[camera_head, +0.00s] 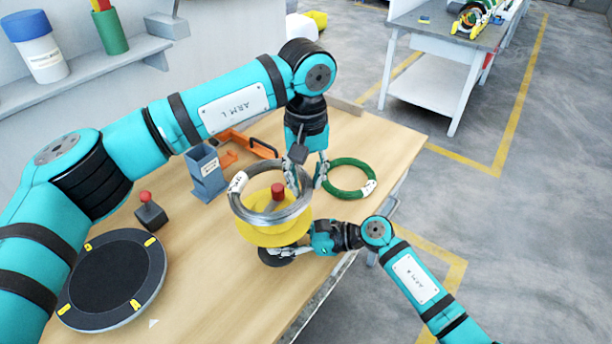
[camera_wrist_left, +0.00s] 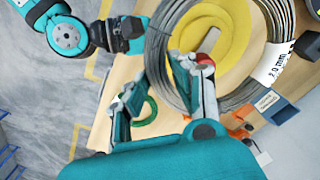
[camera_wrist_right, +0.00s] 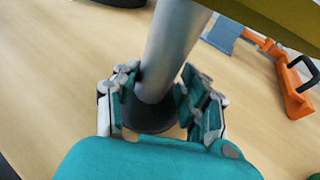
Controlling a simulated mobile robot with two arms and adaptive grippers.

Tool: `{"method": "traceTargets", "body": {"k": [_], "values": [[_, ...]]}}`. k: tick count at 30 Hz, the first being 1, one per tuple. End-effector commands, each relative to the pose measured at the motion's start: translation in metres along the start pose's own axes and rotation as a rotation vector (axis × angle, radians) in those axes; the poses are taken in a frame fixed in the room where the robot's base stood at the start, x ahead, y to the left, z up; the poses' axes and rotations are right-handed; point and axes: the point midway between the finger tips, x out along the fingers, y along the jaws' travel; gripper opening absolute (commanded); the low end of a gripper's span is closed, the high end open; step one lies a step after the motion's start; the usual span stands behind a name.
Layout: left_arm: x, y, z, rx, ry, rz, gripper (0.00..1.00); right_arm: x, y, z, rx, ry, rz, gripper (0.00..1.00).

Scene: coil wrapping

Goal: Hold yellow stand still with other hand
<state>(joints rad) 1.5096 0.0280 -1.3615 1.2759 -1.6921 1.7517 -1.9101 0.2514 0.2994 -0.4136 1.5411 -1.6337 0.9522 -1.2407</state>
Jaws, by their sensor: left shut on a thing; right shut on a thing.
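The yellow stand (camera_head: 262,236) is at the table's front right, with a yellow disc, a red-tipped top (camera_head: 278,190) and a dark base. A grey wire coil (camera_head: 240,208) with a white label appears over the disc, and the red tip shows inside its ring. My left gripper (camera_head: 306,184) is shut on the coil's right side; the left wrist view shows the wire (camera_wrist_left: 158,75) between its fingers. My right gripper (camera_wrist_right: 160,100) is shut on the stand's grey post (camera_wrist_right: 170,50), just above the dark base (camera_wrist_right: 150,117). Whether the coil touches the disc is unclear.
A green coil (camera_head: 350,178) lies right of the stand. An orange tool (camera_head: 245,143) and a blue-grey holder (camera_head: 206,172) stand behind it. A black round turntable (camera_head: 112,280) and a red-button box (camera_head: 150,212) are at left. The table's front edge is close.

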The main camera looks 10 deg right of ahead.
Motion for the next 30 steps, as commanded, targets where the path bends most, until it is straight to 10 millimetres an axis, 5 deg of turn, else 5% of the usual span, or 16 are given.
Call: {"method": "traceTargets", "body": {"k": [30], "values": [[0.014,0.000,0.002,0.000,0.001,0.001,0.00,0.000,0.004,-0.011,0.012,0.019,0.007,0.26]]}}
